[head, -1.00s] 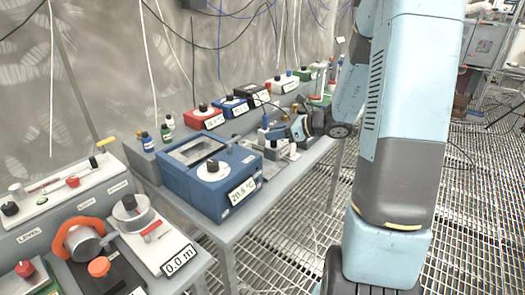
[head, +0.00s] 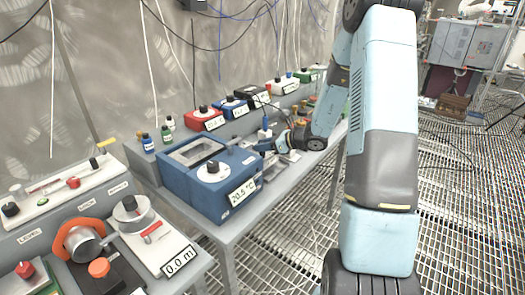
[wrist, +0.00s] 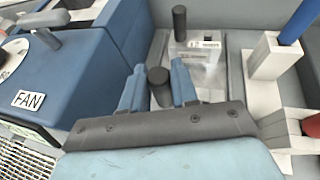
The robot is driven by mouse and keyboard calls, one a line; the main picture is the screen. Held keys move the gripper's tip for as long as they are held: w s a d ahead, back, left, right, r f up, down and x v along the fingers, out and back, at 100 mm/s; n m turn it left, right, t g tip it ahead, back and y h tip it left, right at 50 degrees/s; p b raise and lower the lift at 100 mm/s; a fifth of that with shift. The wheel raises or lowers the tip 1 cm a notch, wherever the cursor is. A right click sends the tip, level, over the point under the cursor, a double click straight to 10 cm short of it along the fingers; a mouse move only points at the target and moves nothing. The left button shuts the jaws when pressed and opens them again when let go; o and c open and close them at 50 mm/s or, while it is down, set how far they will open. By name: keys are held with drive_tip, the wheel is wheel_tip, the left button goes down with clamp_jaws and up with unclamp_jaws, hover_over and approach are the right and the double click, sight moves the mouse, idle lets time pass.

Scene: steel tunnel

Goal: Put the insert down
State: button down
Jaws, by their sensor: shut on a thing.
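My gripper (wrist: 157,70) has its two blue fingers on either side of a dark round knob (wrist: 160,88), apparently the insert's handle. The insert's body below the knob is largely hidden by my gripper, so I cannot tell whether it touches the surface. In the head view my gripper (head: 268,146) is beside the right side of the blue temperature unit (head: 205,180), low over the bench. A pale metal block (wrist: 197,65) with a label and a black post stands just beyond my fingers.
The blue unit's side wall (wrist: 100,40) is close on the left. A white block with an upright blue rod (wrist: 298,20) stands on the right. Red (head: 205,119) and blue (head: 233,106) boxes line the back shelf. A panel with an orange ring (head: 82,240) is at front left.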

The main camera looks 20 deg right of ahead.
wheel_tip(320, 180, down, 2)
drive_tip(key=c, duration=0.9)
unclamp_jaws()
drive_tip(key=shift+o, duration=0.2)
drive_tip(key=v, duration=1.2)
drive_tip(key=s+a+r+n+g+h, duration=0.3)
drive_tip(key=s+a+r+n+g, duration=0.3)
drive_tip(key=s+a+r+n, duration=0.65)
drive_tip(key=s+d+r+n+t+h, duration=0.1)
drive_tip(key=s+r+n+h, duration=0.2)
drive_tip(key=s+n, duration=0.3)
drive_tip(key=s+d+r+n+t+h, duration=0.2)
drive_tip(key=s+r+n+h, duration=0.2)
drive_tip(key=s, duration=0.7)
wheel_tip(320, 180, up, 2)
drive_tip(key=n, duration=0.3)
drive_tip(key=shift+s+d, duration=0.25)
drive_tip(key=shift+s, duration=0.1)
